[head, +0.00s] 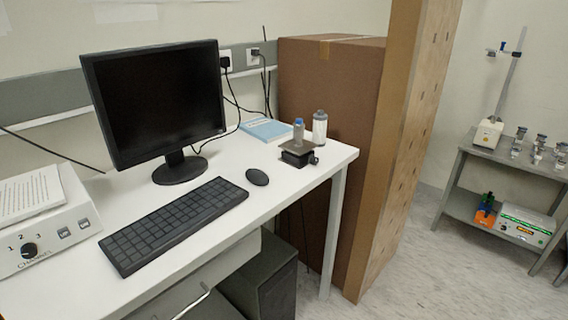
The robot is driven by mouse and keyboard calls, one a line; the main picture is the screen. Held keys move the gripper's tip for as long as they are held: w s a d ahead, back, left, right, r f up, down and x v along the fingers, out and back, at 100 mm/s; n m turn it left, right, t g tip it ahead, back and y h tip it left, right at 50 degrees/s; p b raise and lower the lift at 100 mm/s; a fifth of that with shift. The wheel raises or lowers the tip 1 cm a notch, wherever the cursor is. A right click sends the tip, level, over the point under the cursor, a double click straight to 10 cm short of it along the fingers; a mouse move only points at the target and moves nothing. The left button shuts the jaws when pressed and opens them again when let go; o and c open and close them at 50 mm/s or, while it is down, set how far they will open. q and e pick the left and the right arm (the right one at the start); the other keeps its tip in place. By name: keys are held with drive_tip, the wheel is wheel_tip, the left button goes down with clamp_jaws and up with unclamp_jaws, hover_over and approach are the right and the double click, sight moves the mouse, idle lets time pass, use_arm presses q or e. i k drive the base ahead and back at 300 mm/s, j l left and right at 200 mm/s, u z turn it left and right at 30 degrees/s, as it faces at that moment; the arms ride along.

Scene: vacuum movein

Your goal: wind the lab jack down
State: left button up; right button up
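The lab jack (298,152) stands near the right end of the white desk. It is a small black device with a flat top plate and a dark knob (315,160) on its right side. Its plate sits only a little above its base. A small bottle with a blue cap (298,133) stands on the plate. A white bottle with a grey cap (319,128) stands just behind the jack to the right. Neither of my grippers shows in the head view.
The desk (222,163) also holds a monitor (155,98), a keyboard (175,222), a mouse (257,177), a blue book (265,129) and a control box (45,235). Large cardboard boxes (330,90) stand close behind the desk's right end. Floor is free at right before a grey shelf table (510,165).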

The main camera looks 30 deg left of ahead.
sight(314, 161)
drive_tip(key=i+u, duration=0.1)
drive_tip(key=u, duration=0.4)
drive_tip(key=i+l+u, duration=0.1)
drive_tip(key=u, duration=0.35)
drive_tip(key=i+l+u, duration=0.1)
drive_tip(key=u, duration=0.4)
drive_tip(key=i+l+u, duration=0.1)
drive_tip(key=u, duration=0.4)
drive_tip(key=l+u, duration=0.25)
drive_tip(key=u, duration=0.25)
drive_tip(key=l+u, duration=0.2)
drive_tip(key=l, duration=0.3)
drive_tip(key=l+u, duration=0.2)
drive_tip(key=l, duration=0.25)
drive_tip(key=l+u, duration=0.2)
drive_tip(key=l, duration=0.3)
drive_tip(key=k+l+u, duration=0.2)
drive_tip(key=l, duration=0.25)
drive_tip(key=l+u, duration=0.25)
drive_tip(key=l, duration=0.25)
drive_tip(key=k+l+u, duration=0.2)
drive_tip(key=l, duration=0.25)
